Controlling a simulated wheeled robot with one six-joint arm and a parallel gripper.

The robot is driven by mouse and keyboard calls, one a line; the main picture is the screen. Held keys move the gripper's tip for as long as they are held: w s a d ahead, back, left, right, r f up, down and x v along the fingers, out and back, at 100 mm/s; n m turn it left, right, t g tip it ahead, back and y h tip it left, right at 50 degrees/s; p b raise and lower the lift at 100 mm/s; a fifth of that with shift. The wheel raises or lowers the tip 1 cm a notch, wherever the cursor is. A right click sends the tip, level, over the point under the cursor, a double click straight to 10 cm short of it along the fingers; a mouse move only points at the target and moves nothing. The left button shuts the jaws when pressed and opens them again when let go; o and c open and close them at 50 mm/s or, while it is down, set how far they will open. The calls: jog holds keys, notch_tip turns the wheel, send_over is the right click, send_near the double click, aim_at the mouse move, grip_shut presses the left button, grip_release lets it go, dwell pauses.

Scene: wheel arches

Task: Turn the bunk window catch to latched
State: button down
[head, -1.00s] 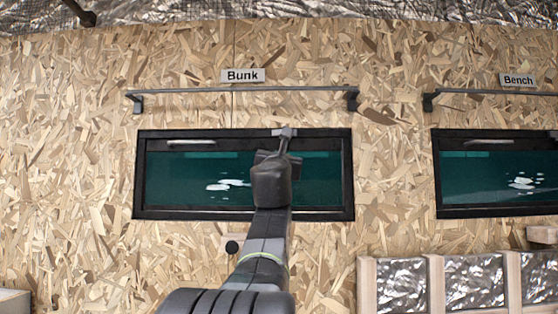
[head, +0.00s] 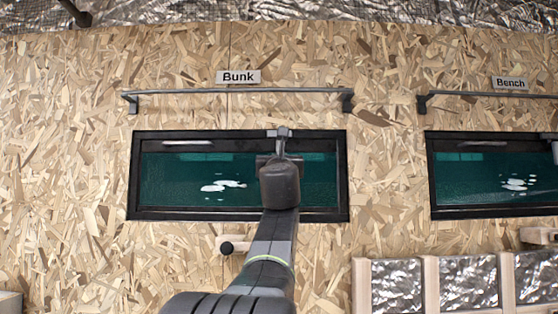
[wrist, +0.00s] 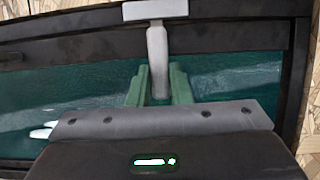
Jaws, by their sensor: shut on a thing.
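The bunk window (head: 235,214) is a black-framed pane under the "Bunk" sign (head: 238,77). Its pale grey catch (head: 279,133) sits on the top frame bar, and its lever hangs about straight down over the glass. In the wrist view the catch has a flat mounting plate (wrist: 155,11) with the lever (wrist: 157,48) below it. My gripper (wrist: 160,84) is shut on the lever's lower end, a green finger on either side. In the head view my wrist hides the fingers and the lever's tip.
A grey rail (head: 240,91) runs along the wall just above the bunk window. A second window (head: 492,211) under the "Bench" sign (head: 510,83) is to the right. A dark knob on a wooden block (head: 227,248) is below the bunk window, left of my arm.

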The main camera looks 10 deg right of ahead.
dwell(0.4)
jog(key=c, duration=1.3)
grip_release()
jog(key=b+v, duration=0.5)
jog(key=v, duration=0.8)
jog(key=shift+s, duration=0.45)
jog(key=p+x, duration=0.5)
jog(key=x, duration=0.9)
jog(key=shift+f, duration=0.15)
